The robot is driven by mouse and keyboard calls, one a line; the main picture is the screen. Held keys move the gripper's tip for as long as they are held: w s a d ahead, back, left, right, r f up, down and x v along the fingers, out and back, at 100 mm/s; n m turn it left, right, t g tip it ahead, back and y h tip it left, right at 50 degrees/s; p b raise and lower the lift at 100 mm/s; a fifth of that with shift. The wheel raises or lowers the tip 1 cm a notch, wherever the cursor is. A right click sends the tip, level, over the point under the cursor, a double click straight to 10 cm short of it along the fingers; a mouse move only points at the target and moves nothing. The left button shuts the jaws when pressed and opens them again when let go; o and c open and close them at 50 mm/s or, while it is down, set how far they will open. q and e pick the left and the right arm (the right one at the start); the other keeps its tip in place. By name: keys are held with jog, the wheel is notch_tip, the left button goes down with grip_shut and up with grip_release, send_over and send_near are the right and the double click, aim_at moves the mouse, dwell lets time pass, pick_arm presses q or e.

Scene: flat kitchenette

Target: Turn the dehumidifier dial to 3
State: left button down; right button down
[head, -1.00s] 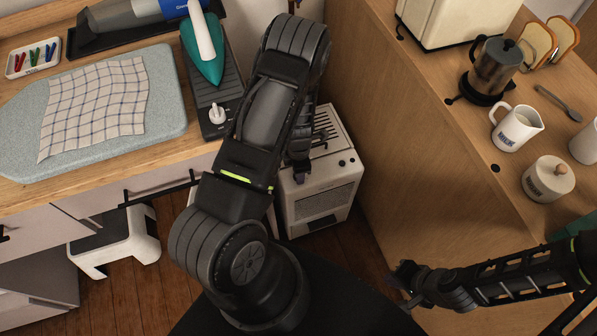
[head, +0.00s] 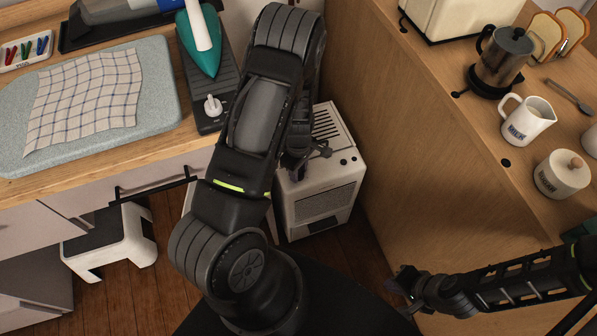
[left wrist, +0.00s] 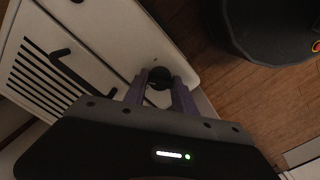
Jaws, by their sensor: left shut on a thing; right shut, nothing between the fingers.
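The dehumidifier (head: 322,205) is the pale box with a grille on its top and front, standing on the floor between the counter and the wooden cabinet. It also shows in the left wrist view (left wrist: 108,60). Its dark round dial (left wrist: 159,77) sits between the purple fingers of my left gripper (left wrist: 160,90), which is shut on it. In the head view my left gripper (head: 294,174) is over the dehumidifier's front top edge, and the dial is hidden there. I cannot read the dial's setting. My right gripper (head: 405,289) is shut and empty, low at the right.
A black bar handle (left wrist: 75,68) lies on the dehumidifier's top near the grille. The wooden cabinet (head: 425,180) stands close on the right. The counter with an iron (head: 201,45) is on the left. A white step stool (head: 110,240) stands on the floor below.

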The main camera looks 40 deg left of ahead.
pick_arm(q)
jog(key=m+b, duration=0.2)
jog(key=m, duration=0.4)
jog(key=m+b, duration=0.1)
jog(key=m, duration=0.3)
jog(key=shift+m+b, duration=0.55)
jog(key=shift+m, duration=0.85)
jog(key=c, duration=1)
grip_release()
notch_tip(320, 180, up, 8)
jog(key=shift+f+p, duration=0.1)
jog(key=shift+p, duration=0.25)
